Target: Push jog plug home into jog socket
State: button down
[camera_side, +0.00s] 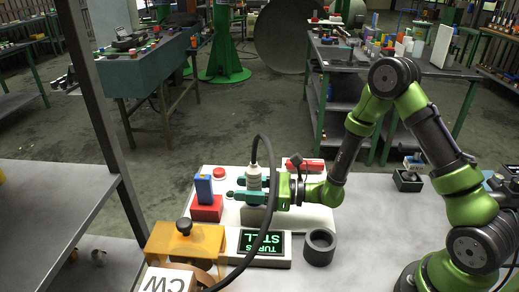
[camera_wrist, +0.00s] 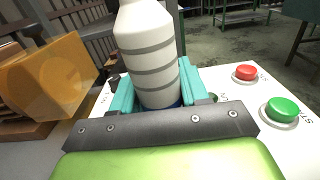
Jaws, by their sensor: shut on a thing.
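The jog plug (camera_side: 254,177) is a white cylinder with grey bands and a black cable rising from its top. It stands about upright between the teal fingers of my gripper (camera_side: 247,190), which is shut on it above the white panel. In the wrist view the plug (camera_wrist: 149,50) fills the middle, with my gripper (camera_wrist: 152,82) around its lower part. A bit of blue shows at the plug's lower end. The jog socket is hidden by the plug and fingers, so I cannot tell how deep the plug sits.
On the panel (camera_wrist: 240,95) are a red button (camera_wrist: 246,72) and a green button (camera_wrist: 282,108). A red block with a blue upright piece (camera_side: 204,188) stands left of the plug. An orange bracket (camera_side: 205,243), a lettered display (camera_side: 262,243) and a dark ring (camera_side: 319,247) are in front. The cable loops forward.

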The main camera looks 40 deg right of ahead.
jog(key=shift+f, duration=1.05)
jog(key=shift+c, duration=2.4)
grip_release()
jog(key=shift+f, duration=0.1)
jog(key=shift+d, duration=0.1)
jog(key=v, duration=1.6)
jog(key=shift+s+d, duration=0.25)
jog(key=shift+s, duration=0.05)
